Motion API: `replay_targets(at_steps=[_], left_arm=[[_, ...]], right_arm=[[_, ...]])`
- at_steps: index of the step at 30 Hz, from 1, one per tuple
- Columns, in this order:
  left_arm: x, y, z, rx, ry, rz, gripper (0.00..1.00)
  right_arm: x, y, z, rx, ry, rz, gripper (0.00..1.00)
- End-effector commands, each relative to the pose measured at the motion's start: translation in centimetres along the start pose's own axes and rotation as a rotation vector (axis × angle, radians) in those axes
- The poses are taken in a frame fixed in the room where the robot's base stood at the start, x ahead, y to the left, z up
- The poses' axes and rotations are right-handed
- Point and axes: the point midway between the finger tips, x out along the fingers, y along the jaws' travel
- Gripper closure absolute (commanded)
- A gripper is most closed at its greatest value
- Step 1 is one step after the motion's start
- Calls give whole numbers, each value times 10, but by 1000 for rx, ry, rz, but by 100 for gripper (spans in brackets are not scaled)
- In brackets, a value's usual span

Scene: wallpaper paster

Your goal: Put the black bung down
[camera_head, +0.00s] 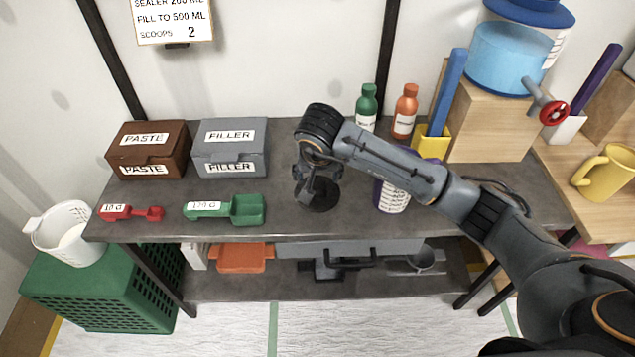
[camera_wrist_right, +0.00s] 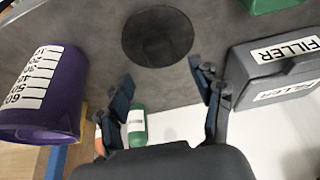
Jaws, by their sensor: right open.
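The black bung (camera_head: 323,200) is a dark round disc lying flat on the grey table top (camera_head: 285,215), near the middle. It also shows whole in the right wrist view (camera_wrist_right: 157,35). My right gripper (camera_head: 308,193) is above the bung and hides part of it in the head view. In the right wrist view my right gripper (camera_wrist_right: 160,75) has its two fingers spread wide with nothing between them, apart from the bung. My left gripper is not in view.
A purple measuring cup (camera_head: 391,195) stands right of the bung; it is large in the wrist view (camera_wrist_right: 45,95). A grey FILLER box (camera_head: 230,150), a brown PASTE box (camera_head: 150,150), a green scoop (camera_head: 247,209) and a red scoop (camera_head: 118,212) are left. Bottles (camera_head: 405,112) stand behind.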

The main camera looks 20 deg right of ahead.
Motion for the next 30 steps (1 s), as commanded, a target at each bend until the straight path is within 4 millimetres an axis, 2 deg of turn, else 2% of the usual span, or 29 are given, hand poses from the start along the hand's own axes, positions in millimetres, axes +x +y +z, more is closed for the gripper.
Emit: replay_targets(at_steps=[3,6,12,27,30], left_arm=[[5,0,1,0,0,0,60],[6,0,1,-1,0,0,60],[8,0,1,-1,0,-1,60],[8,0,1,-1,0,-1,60],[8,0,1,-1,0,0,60]], right_arm=[[-24,0,-1,-2,5,-2,35],[-41,0,-1,-1,3,-1,35],[-58,0,0,0,1,0,35],[-60,0,0,0,-1,-1,35],[-58,-10,8,8,-22,-42,35]])
